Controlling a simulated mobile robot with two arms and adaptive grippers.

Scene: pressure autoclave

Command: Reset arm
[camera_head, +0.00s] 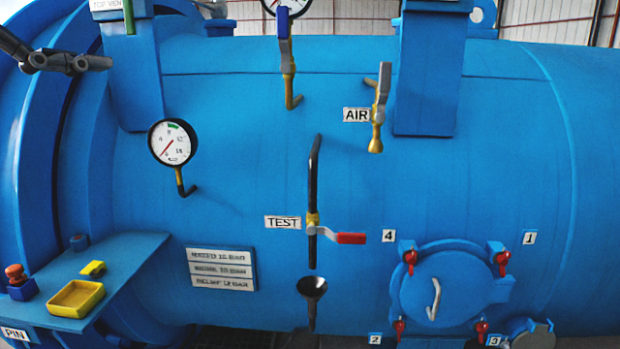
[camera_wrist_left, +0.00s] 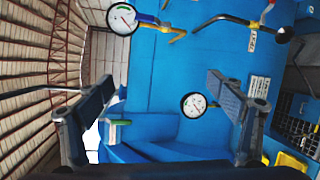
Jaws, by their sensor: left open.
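My left gripper (camera_wrist_left: 165,90) shows in the left wrist view with its two dark fingers wide apart. Nothing is between the fingers, and the blue vessel lies beyond them. The round pressure gauge (camera_wrist_left: 193,105) appears beside the finger on the right of that picture. My right gripper is in neither view. The blue autoclave (camera_head: 240,110) fills most of the head view.
The head view shows a gauge (camera_head: 172,142), an AIR valve (camera_head: 379,110), a red-handled TEST valve (camera_head: 350,238), a black funnel (camera_head: 312,288) and a round hatch (camera_head: 440,286) with red-handled clamps. A blue shelf (camera_head: 125,260) at lower left holds a yellow tray (camera_head: 75,298) and red knob (camera_head: 16,273).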

